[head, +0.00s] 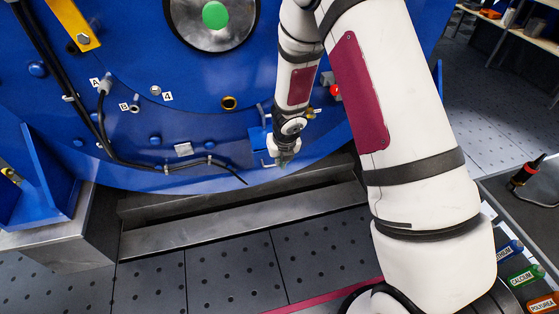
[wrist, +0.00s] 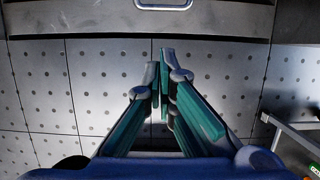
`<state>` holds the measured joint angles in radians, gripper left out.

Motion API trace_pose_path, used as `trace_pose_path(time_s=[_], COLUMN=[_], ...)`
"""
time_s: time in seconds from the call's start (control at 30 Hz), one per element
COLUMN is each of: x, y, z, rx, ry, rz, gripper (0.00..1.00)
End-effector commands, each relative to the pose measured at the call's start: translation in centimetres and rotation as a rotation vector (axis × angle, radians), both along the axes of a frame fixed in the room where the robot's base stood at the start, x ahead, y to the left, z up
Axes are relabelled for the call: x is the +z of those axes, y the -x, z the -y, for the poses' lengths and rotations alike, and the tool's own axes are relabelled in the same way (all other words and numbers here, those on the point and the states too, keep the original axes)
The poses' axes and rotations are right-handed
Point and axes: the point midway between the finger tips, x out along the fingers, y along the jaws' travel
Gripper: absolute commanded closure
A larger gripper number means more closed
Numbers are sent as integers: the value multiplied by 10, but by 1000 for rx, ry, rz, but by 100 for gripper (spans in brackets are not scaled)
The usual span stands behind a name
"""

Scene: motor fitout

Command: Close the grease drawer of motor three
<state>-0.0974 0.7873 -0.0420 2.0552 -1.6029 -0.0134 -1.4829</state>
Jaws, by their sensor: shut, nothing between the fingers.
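The large blue motor housing (head: 215,125) fills the upper left of the head view. A small blue box-like part (head: 257,140), which looks like the grease drawer, sits low on its face, partly hidden by my gripper. A pale bar handle (head: 267,163) shows at its lower edge. My gripper (head: 282,161) is just right of this handle; I cannot tell whether they touch. In the wrist view my gripper (wrist: 159,62) is shut and empty, its green-padded fingers below a metal handle (wrist: 163,5) cut by the top edge. How far the drawer stands out is unclear.
A steel step (head: 245,215) runs along the floor below the motor. Black cables (head: 100,125) hang on its left face. A dark bench (head: 530,195) at right carries labelled tubes (head: 521,275) and a red-and-black tool (head: 524,174). The perforated floor (head: 230,270) in front is clear.

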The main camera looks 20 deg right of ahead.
Motion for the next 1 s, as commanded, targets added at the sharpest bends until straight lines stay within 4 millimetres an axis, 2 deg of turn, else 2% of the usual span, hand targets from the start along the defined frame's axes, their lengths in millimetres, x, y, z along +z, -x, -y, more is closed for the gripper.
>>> trace_pose_path(time_s=[0.13, 0.4, 0.53, 0.67, 1.0], x=[8, 4, 0, -13, -62], y=[3, 18, 18, 15, 0], z=[0, 0, 0, 0, 0], rx=[1, 1, 1, 0, -2], ry=[0, 0, 0, 0, -1], rz=[0, 1, -1, -2, -2], gripper=[100, 100, 100, 100, 100])
